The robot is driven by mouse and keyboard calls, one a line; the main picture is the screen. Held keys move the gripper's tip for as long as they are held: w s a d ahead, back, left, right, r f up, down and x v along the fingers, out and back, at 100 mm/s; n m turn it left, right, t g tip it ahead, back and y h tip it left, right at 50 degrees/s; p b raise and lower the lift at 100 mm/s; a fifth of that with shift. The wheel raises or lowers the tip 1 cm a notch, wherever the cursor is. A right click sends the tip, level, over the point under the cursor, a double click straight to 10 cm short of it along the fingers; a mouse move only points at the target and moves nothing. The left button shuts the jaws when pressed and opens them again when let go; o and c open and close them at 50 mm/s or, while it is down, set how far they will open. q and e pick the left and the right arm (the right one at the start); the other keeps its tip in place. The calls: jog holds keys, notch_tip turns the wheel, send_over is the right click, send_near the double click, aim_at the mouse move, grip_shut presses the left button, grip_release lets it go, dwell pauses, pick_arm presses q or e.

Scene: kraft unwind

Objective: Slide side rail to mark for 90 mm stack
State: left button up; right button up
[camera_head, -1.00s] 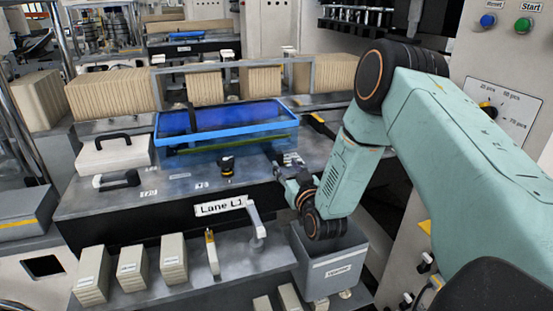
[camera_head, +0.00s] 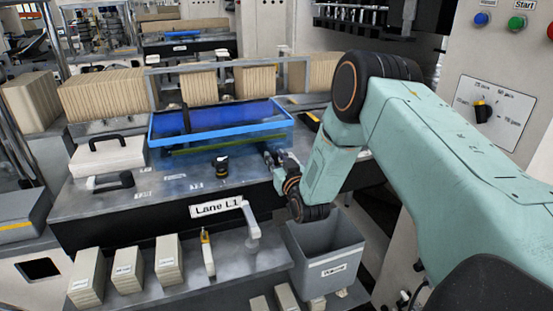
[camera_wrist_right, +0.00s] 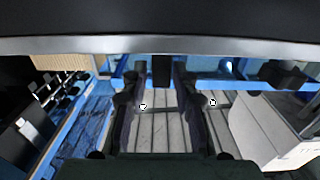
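A blue-walled tray with a see-through blue front (camera_head: 165,130) sits on the grey lane table (camera_head: 110,208). A black knob (camera_head: 221,167) stands on the table in front of it, near small printed marks (camera_head: 196,184). I cannot tell for sure which part is the side rail. My right gripper (camera_head: 271,158) is low over the table's right part, right of the knob and clear of it. In the right wrist view its two fingers (camera_wrist_right: 162,108) are apart, over a grey slotted surface. A dark block (camera_wrist_right: 162,70) shows beyond them; contact cannot be told. My left gripper is not in view.
A grey bin (camera_head: 325,250) stands below my right arm. A "Lane L1" sign (camera_head: 216,206) and a pale lever (camera_head: 250,220) are at the table's front edge. Stacks of pale blocks (camera_head: 168,260) stand on the lower shelf. Kraft bundles (camera_head: 105,95) line the back.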

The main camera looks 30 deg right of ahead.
jog(key=shift+a, duration=0.1)
grip_shut()
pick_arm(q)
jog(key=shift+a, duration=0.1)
pick_arm(e)
jog(key=shift+w, duration=0.1)
